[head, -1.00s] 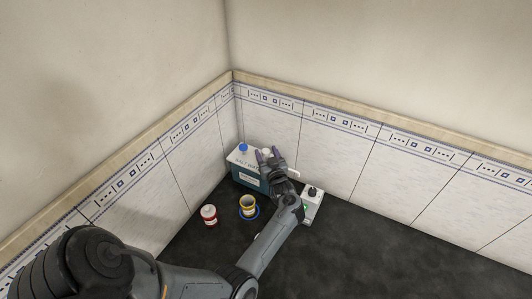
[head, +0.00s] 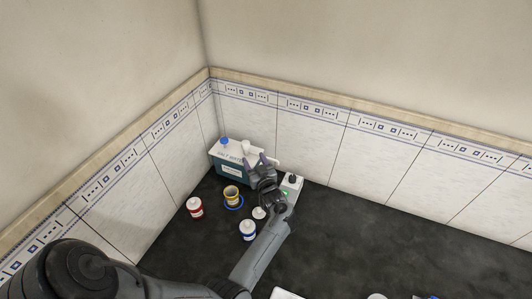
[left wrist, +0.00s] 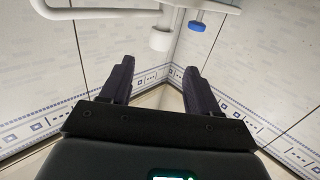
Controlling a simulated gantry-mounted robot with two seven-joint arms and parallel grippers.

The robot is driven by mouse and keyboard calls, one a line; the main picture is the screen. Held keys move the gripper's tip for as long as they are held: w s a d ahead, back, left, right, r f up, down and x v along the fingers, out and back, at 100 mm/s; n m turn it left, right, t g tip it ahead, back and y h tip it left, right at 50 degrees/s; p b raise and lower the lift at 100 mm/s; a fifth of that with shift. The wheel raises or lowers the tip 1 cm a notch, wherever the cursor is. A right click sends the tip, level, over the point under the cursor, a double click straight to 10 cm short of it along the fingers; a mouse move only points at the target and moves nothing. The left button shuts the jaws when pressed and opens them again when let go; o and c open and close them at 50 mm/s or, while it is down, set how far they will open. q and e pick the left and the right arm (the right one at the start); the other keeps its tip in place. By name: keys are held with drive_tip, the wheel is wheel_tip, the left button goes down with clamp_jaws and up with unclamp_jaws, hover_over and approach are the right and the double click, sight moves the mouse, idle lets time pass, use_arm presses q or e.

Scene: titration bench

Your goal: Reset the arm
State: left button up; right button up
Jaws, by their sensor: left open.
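My left gripper (head: 255,161) is at the end of my grey arm, in front of the right end of the salt water container (head: 234,171). Its fingers are spread apart with nothing between them. In the left wrist view the two dark fingers (left wrist: 158,66) stand apart, with the tiled wall corner behind them. A white cap (left wrist: 160,40) and a blue cap (left wrist: 196,26) show above the fingers there. Whether the gripper touches the container cannot be told. My right gripper is in neither view.
A red-and-white jar (head: 195,207), a yellow-rimmed cup (head: 231,192) on a blue saucer and a blue-and-white jar (head: 248,230) stand left of my forearm. A white device (head: 292,187) stands just right of the gripper.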

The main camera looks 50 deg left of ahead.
use_arm(q)
drive_tip(key=s+d+f+m+t+h, duration=0.1)
drive_tip(key=s+d+m+t+h, duration=0.15)
drive_tip(key=d+m+h, duration=0.6)
drive_tip(key=s+d+f+m+t+h, duration=0.25)
drive_tip(key=d+h, duration=0.35)
drive_tip(key=d, duration=0.6)
drive_tip(key=s+d+m+g+h, duration=0.3)
drive_tip(key=s+d+m+g, duration=0.25)
drive_tip(key=s+d, duration=0.95)
drive_tip(key=w+r+p+v, duration=0.1)
drive_tip(key=w+p+v, duration=0.1)
drive_tip(key=p+v, duration=1.3)
drive_tip(key=shift+r+m, duration=0.35)
drive_tip(key=shift+r, duration=0.4)
